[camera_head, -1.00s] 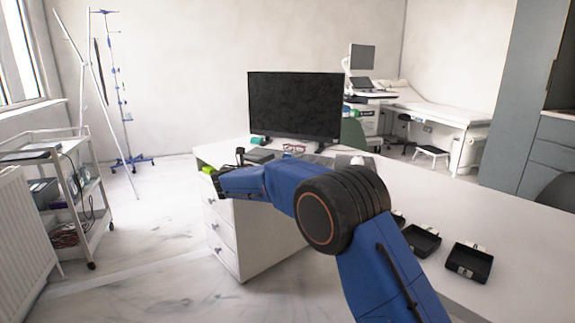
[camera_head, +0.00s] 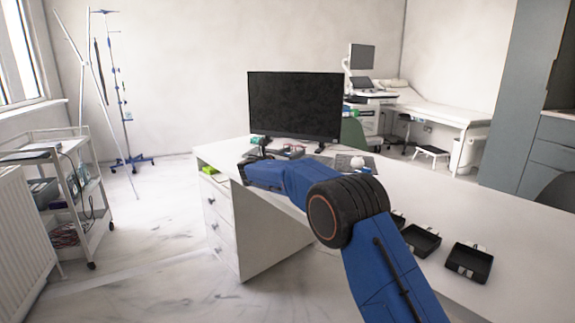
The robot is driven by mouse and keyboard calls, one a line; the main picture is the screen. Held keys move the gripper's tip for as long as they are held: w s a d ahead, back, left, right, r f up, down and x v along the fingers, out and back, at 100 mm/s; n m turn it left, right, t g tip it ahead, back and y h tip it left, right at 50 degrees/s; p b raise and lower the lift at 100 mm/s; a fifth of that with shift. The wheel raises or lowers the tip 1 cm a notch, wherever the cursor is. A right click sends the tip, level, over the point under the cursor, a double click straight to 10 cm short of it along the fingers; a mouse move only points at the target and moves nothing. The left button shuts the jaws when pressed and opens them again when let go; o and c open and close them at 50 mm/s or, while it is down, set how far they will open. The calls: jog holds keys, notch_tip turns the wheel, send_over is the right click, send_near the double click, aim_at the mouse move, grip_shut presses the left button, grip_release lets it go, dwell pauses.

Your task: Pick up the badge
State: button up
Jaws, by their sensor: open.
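I cannot make out the badge for certain; it may be hidden behind my arm or too small to tell. My gripper (camera_head: 243,172) is at the far left end of my blue arm, low over the left part of the white desk (camera_head: 455,215). It is open, though its fingertips are hardly visible against the dark wrist. I see nothing held in it. A small yellow-green item (camera_head: 209,169) lies on the desk's left edge, left of my gripper and apart from it.
Black trays (camera_head: 469,262) lie at the desk's right front. A wheeled cart (camera_head: 75,190) stands at the left. The desk's right side is mostly clear.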

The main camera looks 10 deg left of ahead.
jog(key=shift+w, duration=0.15)
jog(key=shift+d, duration=0.1)
jog(key=c, duration=0.8)
jog(key=shift+r, duration=0.15)
